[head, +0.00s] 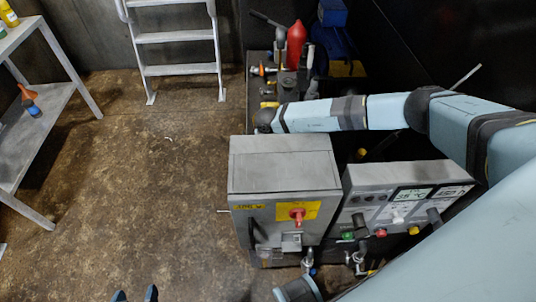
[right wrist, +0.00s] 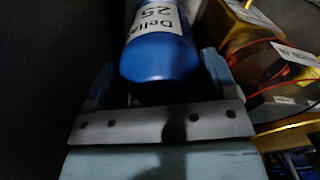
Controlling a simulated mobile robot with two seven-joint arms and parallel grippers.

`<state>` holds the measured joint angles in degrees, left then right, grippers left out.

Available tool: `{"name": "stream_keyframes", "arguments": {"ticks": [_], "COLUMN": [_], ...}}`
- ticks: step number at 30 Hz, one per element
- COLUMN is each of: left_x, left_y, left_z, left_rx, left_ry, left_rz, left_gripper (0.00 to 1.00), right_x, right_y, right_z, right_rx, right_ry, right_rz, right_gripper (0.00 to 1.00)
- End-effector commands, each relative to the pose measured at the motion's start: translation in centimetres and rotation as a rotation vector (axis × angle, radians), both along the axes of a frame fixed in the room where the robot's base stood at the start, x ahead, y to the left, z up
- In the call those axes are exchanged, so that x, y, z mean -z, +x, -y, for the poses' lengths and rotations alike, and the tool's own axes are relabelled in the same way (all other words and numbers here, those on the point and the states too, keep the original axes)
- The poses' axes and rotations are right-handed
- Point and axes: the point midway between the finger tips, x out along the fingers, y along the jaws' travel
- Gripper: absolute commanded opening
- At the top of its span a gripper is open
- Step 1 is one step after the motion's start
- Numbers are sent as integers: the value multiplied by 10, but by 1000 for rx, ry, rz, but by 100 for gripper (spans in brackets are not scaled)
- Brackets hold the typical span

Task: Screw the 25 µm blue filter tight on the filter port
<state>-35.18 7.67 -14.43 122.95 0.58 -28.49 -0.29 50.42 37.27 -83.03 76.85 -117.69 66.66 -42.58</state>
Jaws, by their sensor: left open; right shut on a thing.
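The blue filter (right wrist: 160,58), with a white label reading "Delta" and "25", fills the upper middle of the right wrist view. My right gripper (right wrist: 158,80) is shut on it, one light-blue finger on each side. The filter's far end and the filter port are hidden or cannot be made out. In the head view my right arm reaches left across the back of the machine; its gripper and the filter cannot be made out clearly there. My left gripper (head: 135,295) is open and empty at the bottom edge, over the floor.
A grey cabinet (head: 285,165) with a red switch and a control panel (head: 405,200) stand before the right arm. A red vessel (head: 296,45) and a blue motor (head: 333,13) stand behind. A white ladder (head: 180,70) and a shelf (head: 40,95) flank open floor.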

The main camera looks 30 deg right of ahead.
Motion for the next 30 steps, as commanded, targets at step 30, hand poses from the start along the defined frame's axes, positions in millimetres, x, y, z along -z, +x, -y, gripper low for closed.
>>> {"name": "stream_keyframes", "arguments": {"ticks": [30], "left_x": [-45], "left_y": [0], "left_z": [0], "left_rx": [1], "left_ry": [-1], "left_rz": [0], "left_gripper": [68], "right_x": [-1], "right_y": [0], "right_z": [0], "right_rx": [787], "right_ry": [-4], "right_rz": [2], "right_gripper": [32]}}
